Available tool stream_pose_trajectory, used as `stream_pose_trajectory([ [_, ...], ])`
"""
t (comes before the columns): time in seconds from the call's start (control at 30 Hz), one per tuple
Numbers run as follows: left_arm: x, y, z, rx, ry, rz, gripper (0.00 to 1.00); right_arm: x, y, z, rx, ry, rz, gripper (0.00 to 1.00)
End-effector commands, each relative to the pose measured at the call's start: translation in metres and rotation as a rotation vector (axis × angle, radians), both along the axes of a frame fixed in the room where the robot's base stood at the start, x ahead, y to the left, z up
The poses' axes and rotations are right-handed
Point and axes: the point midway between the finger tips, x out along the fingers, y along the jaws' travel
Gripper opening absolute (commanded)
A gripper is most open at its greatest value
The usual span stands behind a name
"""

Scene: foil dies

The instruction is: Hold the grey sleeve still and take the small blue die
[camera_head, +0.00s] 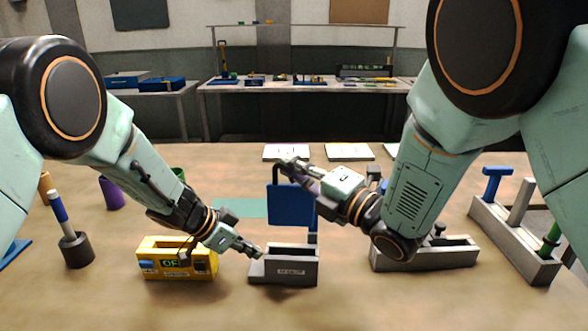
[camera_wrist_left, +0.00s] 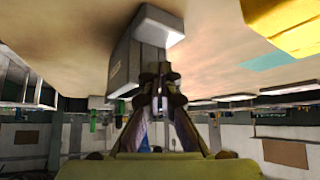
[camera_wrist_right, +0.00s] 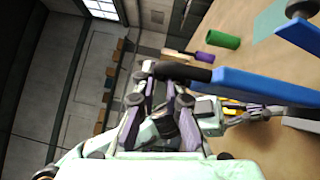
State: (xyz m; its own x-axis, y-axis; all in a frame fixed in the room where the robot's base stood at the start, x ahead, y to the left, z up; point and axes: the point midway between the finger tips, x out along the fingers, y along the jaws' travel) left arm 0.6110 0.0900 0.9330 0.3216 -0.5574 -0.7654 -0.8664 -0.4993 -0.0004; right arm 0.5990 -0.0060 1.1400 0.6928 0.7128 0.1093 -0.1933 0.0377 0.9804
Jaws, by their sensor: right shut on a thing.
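The grey sleeve (camera_head: 285,278), an open-topped block with a label, stands on the table in the middle of the head view; it also shows in the left wrist view (camera_wrist_left: 124,65). My left gripper (camera_head: 256,253) is at its left end; its fingertips (camera_wrist_left: 161,80) are close together, and I cannot tell if they clasp it. The blue die (camera_head: 291,205), a flat plate with a dark handle, is upright above the sleeve, with table showing between them. A narrow bluish strip at its right reaches the sleeve. My right gripper (camera_head: 291,166) is shut on the die's dark handle (camera_wrist_right: 180,72).
A yellow box (camera_head: 202,268) stands left of the sleeve. A dark cup (camera_head: 76,251) with a blue-and-white stick is farther left. Another grey block (camera_head: 445,257) and a grey rack (camera_head: 520,256) with upright tools stand right. A teal mat (camera_head: 240,207) lies behind.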

Motion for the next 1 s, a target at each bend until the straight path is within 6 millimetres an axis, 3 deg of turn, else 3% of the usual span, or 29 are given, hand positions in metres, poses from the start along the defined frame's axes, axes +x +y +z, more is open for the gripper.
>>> stream_pose_trajectory([
  [0.7,0.000,0.000,0.039,-0.001,0.000,0.001,0.00,0.000,0.000,0.052,0.002,-0.004,0.000,0.00],
  [1.0,0.000,0.000,0.038,-0.001,0.000,0.001,0.00,0.000,0.000,0.052,0.002,-0.004,0.000,0.00],
])
